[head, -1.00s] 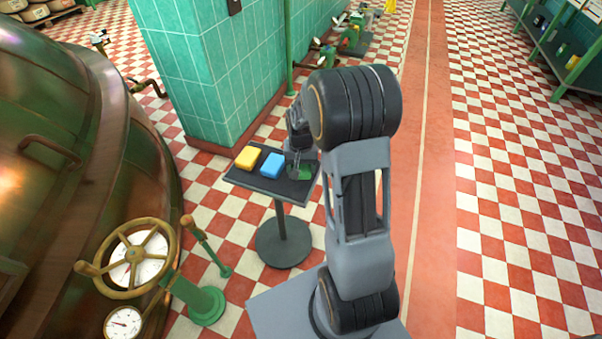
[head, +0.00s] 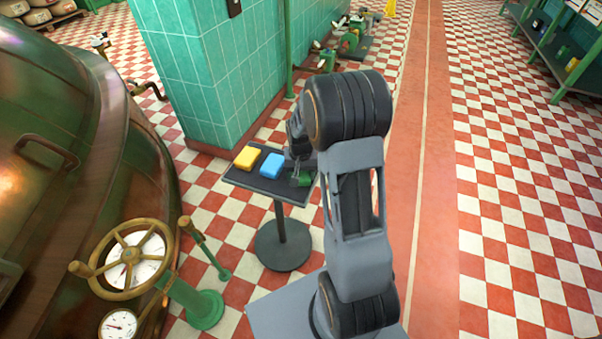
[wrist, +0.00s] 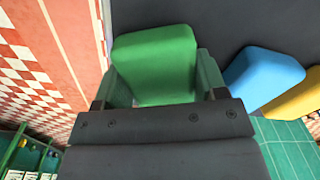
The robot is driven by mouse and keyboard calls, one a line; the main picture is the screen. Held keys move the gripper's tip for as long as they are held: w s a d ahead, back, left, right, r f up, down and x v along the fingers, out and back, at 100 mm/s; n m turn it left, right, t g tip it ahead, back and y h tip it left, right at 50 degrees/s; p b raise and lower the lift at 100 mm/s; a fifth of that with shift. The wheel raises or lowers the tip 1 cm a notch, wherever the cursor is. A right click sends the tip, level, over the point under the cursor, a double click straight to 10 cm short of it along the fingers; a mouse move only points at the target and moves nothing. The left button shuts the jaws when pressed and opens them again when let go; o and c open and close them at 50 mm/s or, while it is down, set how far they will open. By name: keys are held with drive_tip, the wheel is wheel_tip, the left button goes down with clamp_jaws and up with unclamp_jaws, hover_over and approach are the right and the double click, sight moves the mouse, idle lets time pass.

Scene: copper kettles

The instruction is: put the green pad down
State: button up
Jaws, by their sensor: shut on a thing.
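The green pad (wrist: 157,62) is a rounded block between the two fingers of my gripper (wrist: 155,85) in the wrist view. In the head view the green pad (head: 304,180) shows at the right end of a small dark table (head: 262,186), partly hidden by my gripper (head: 300,172). My gripper is shut on the pad. The pad is at or just above the tabletop; I cannot tell whether it touches.
A blue pad (head: 271,165) lies on the table left of the green pad, and a yellow pad (head: 247,157) lies farther left. A tiled pillar (head: 205,70) stands behind the table. A copper kettle (head: 90,170) and a handwheel (head: 130,258) are at left.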

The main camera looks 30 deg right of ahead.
drive_tip(key=o, duration=0.9)
drive_tip(key=shift+s+a+f, duration=0.15)
drive_tip(key=shift+s+f, duration=0.05)
drive_tip(key=shift+f, duration=0.35)
drive_tip(key=shift+o, duration=0.4)
drive_tip(key=shift+s, duration=0.1)
wheel_tip(320, 180, up, 13)
drive_tip(key=p, duration=0.4)
drive_tip(key=s+a+r+n+t, duration=0.1)
drive_tip(key=s+a+r+n, duration=0.1)
drive_tip(key=s+a+r, duration=0.2)
drive_tip(key=s+a+r+n+t, duration=0.1)
drive_tip(key=s+a+r+n, duration=0.2)
drive_tip(key=s, duration=0.8)
drive_tip(key=shift+a+r+t, duration=0.4)
drive_tip(key=shift+a+r, duration=0.1)
drive_tip(key=shift+a, duration=0.35)
